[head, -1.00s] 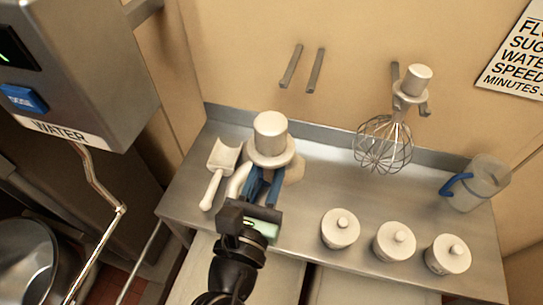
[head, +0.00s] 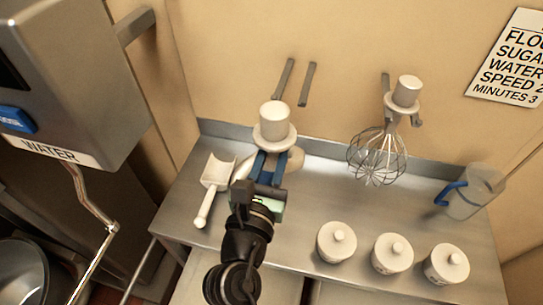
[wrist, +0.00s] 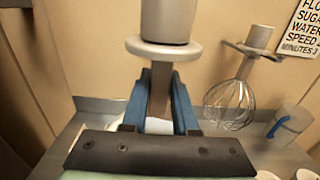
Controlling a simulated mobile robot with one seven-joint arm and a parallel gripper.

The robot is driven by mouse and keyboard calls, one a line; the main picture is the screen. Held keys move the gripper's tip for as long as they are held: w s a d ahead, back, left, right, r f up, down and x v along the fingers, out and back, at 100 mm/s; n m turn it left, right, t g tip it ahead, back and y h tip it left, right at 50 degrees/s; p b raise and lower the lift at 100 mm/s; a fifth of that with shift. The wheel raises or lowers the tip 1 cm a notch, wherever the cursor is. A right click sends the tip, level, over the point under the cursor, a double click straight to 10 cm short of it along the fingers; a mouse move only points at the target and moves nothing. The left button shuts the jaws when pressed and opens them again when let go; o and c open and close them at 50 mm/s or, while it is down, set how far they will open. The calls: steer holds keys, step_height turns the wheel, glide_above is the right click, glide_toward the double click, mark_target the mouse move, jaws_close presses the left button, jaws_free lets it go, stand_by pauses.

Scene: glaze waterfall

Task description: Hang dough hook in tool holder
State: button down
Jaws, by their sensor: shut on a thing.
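The dough hook (head: 274,124) is upright in my gripper (head: 268,168), with its cylindrical top and round collar above the blue fingers. In the wrist view the dough hook (wrist: 166,48) stands between the two blue fingers of my gripper (wrist: 160,95), which are shut on its shaft below the collar. Its lower part is mostly hidden behind the gripper. The empty tool holder, two grey prongs (head: 306,84) on the wall, is behind and slightly above the hook in the head view. The hook is apart from the prongs.
A wire whisk (head: 378,156) hangs in another wall holder to the right. On the steel table (head: 315,205) are a white scoop (head: 215,178), three lidded white jars (head: 337,242) and a clear jug (head: 474,193) with a blue handle. A water dispenser (head: 75,75) stands at left.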

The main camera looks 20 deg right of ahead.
steer(key=shift+b+x, duration=0.6)
steer(key=shift+x, duration=2.1)
steer(key=shift+f, duration=0.1)
steer(key=shift+p, duration=0.35)
steer(key=shift+x, duration=1.95)
steer(key=shift+w+d+p, duration=0.1)
steer(key=shift+w+p, duration=0.05)
steer(key=shift+p, duration=0.15)
steer(key=shift+w+d, duration=0.1)
steer(key=shift+w, duration=0.05)
steer(key=shift+x, duration=1.45)
steer(key=shift+w, duration=0.1)
